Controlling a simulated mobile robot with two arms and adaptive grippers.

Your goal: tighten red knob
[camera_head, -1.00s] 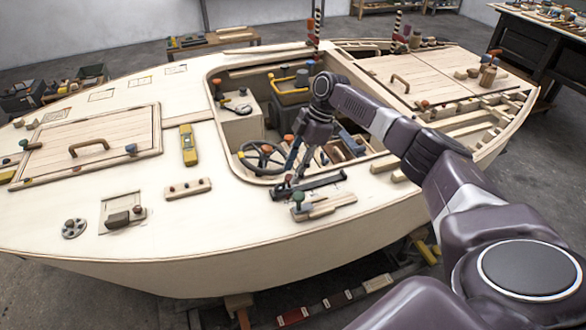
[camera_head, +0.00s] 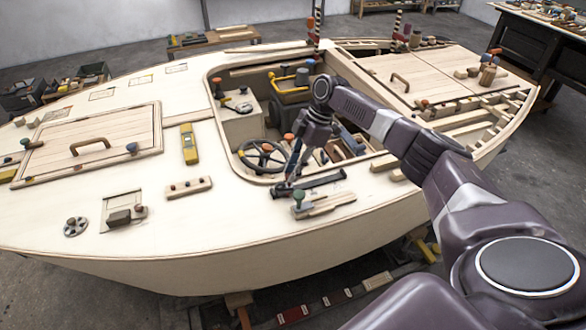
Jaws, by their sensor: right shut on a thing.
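My right gripper (camera_head: 291,178) reaches down at the near edge of the cockpit opening. Its fingers are shut at the left end of a dark bar clamp (camera_head: 318,182) lying on the deck. The red knob there is almost wholly hidden by the fingertips, so its exact seating cannot be made out. My left gripper is not in view.
A steering wheel (camera_head: 262,156) and an orange-topped knob (camera_head: 288,137) are close behind the gripper. A yellow level (camera_head: 189,144) and a wooden strip with pegs (camera_head: 188,188) lie on the deck to the left. The deck between is clear.

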